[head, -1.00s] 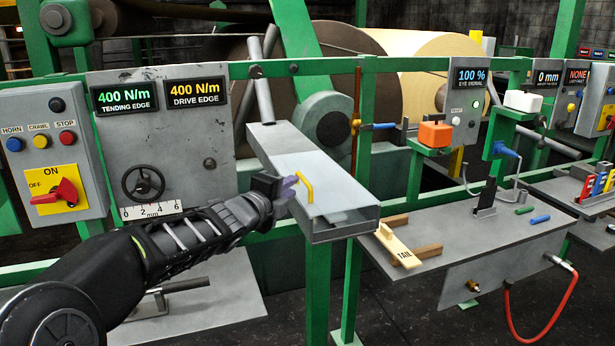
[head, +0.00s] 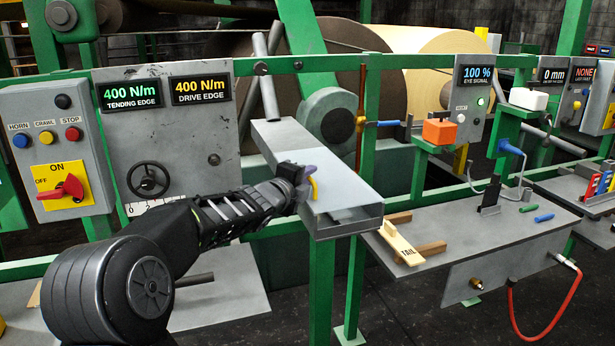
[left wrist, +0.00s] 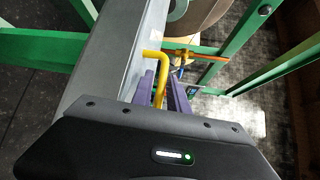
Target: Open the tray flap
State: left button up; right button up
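The long grey tray (head: 345,226) juts toward me in the middle of the head view. Its pale flat flap (head: 335,178) lies down over the top. A yellow handle (head: 313,188) stands on the flap; it also shows in the left wrist view (left wrist: 160,68). My left gripper (head: 306,180) is at the handle. In the left wrist view its purple fingers (left wrist: 162,88) stand on either side of the handle bar, with slight gaps that look open. In the head view the gripper hides part of the handle. My right gripper is not in view.
A green rail (head: 300,66) runs behind the tray. A grey side table (head: 470,230) with a wooden piece marked TAIL (head: 400,243) is right of the tray. A control box with a red switch (head: 60,187) is at the left.

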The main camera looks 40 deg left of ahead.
pick_arm(q)
grip_shut()
dwell(1.4)
